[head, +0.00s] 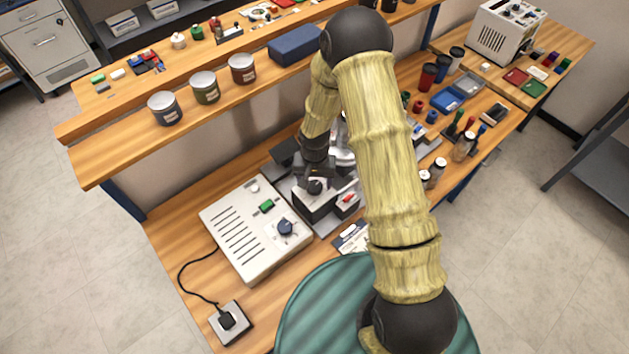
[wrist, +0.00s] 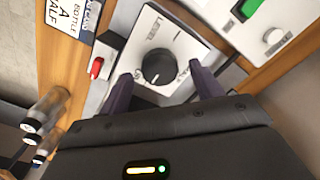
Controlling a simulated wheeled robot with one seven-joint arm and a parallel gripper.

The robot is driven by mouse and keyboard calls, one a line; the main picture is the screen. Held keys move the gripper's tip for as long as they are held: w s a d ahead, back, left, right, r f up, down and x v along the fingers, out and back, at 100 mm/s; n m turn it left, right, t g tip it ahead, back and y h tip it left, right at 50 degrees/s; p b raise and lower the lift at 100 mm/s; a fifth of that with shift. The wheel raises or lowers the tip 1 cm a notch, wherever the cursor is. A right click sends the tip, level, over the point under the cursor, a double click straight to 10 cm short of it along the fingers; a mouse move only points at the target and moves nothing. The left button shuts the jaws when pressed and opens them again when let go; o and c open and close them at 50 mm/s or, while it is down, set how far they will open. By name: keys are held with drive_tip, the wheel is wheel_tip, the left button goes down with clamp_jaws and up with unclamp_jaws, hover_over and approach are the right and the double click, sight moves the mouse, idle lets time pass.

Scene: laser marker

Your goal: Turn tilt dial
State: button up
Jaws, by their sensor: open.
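The tilt dial (wrist: 157,67) is a round black knob on a pale plate with printed marks, one reading like "LEVEL". It also shows in the head view as a dark knob (head: 315,187) on the machine beside the white control box. My gripper (wrist: 161,72) is open, with one dark finger on each side of the knob. A gap shows between the knob and each finger in the wrist view. I cannot tell how far the fingertips are above the plate. In the head view my gripper (head: 316,174) is directly over the knob and partly hides the machine.
A white control box (head: 238,235) with a blue dial (head: 285,227) and green switch (head: 266,206) stands close on the left. A red switch (wrist: 96,68) is beside the dial plate. Jars (head: 465,147) stand on the bench to the right. A shelf (head: 140,140) runs behind.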

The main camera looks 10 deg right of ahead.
drive_tip(key=shift+f, duration=0.75)
drive_tip(key=c, duration=1)
